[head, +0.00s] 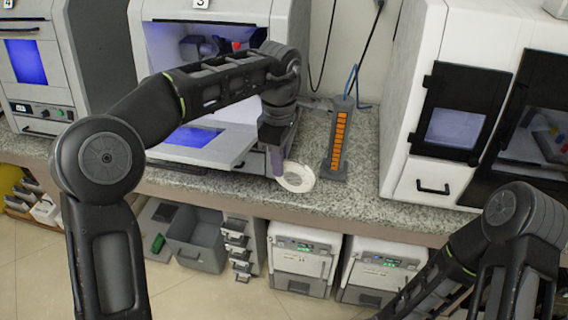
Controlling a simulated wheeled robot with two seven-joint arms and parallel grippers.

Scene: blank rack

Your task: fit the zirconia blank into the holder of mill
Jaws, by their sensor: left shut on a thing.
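The zirconia blank (297,179) is a round white disc with a paler ring, seen at the front of the granite counter. My left gripper (280,168) is shut on its left edge and points downward. Whether the disc touches the counter is hard to tell. The mill (213,12) marked 3 stands open behind my left arm, with a blue-lit chamber and its door (215,150) folded down. The holder inside cannot be made out; my left arm covers part of the chamber. My right arm is at the lower right, and its gripper is not visible.
A grey rack (340,138) with orange slots stands on the counter (365,185) right of the blank. A white machine (440,150) with dark doors is farther right, and another mill (35,75) is at left. Cabinets and drawers sit below the counter.

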